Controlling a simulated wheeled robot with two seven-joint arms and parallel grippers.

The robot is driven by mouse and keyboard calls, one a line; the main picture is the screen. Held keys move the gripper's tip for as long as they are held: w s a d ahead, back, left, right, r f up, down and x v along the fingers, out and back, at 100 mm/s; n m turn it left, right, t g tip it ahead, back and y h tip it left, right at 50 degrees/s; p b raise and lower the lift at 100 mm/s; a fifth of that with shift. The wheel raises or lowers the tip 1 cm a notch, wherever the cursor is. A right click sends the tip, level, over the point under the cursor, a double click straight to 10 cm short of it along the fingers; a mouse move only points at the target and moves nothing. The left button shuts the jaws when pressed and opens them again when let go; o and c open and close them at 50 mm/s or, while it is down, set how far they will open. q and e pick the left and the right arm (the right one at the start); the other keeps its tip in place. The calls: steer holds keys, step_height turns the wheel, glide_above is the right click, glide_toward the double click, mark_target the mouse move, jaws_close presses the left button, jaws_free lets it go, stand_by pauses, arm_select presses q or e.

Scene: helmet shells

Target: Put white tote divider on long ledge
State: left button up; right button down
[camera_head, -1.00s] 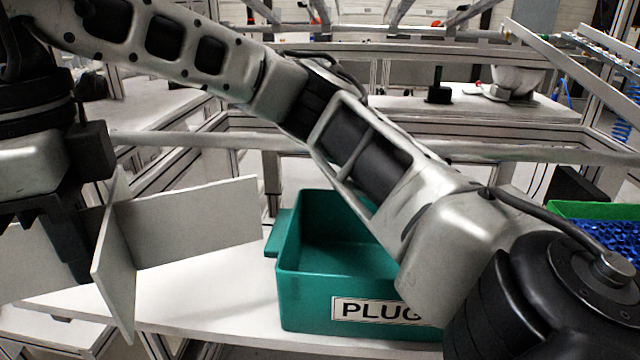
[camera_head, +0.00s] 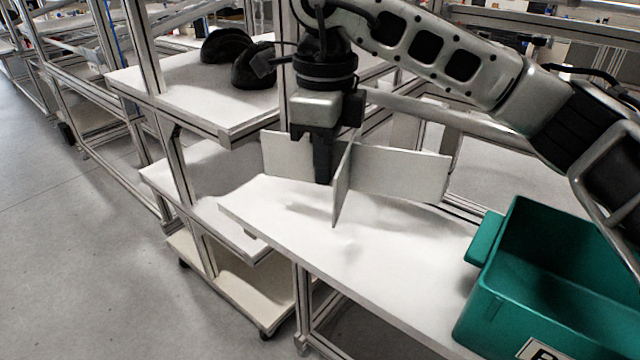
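The white tote divider (camera_head: 400,173) is a cross of thin flat panels. My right gripper (camera_head: 323,175) points down in the head view, with its fingers shut on the panel just left of the cross. The divider hangs upright over the left end of the long white ledge (camera_head: 400,262), and a faint shadow lies on the ledge below it. I cannot tell whether its lower edge touches the ledge. My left gripper is not in view.
A teal tote (camera_head: 480,320) stands on the ledge at the right. Dark helmet shells (camera_head: 252,66) rest on an upper shelf (camera_head: 195,92) at back left. The ledge is bare between divider and tote. Open grey floor (camera_head: 85,240) lies at left.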

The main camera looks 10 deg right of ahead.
glide_above(318, 212)
step_height(318, 212, down, 4)
steer(key=shift+s+f, duration=0.1)
steer(key=shift+s, duration=0.05)
steer(key=shift+w+f+p, duration=0.2)
steer(key=shift+f+p, duration=0.2)
steer(key=shift+f, duration=1.35)
steer(key=shift+f, duration=0.15)
steer(key=c, duration=1.6)
jaws_free()
steer(key=shift+c, duration=0.2)
step_height(318, 212, up, 12)
steer(key=shift+r+b, duration=0.2)
steer(key=shift+b, duration=0.1)
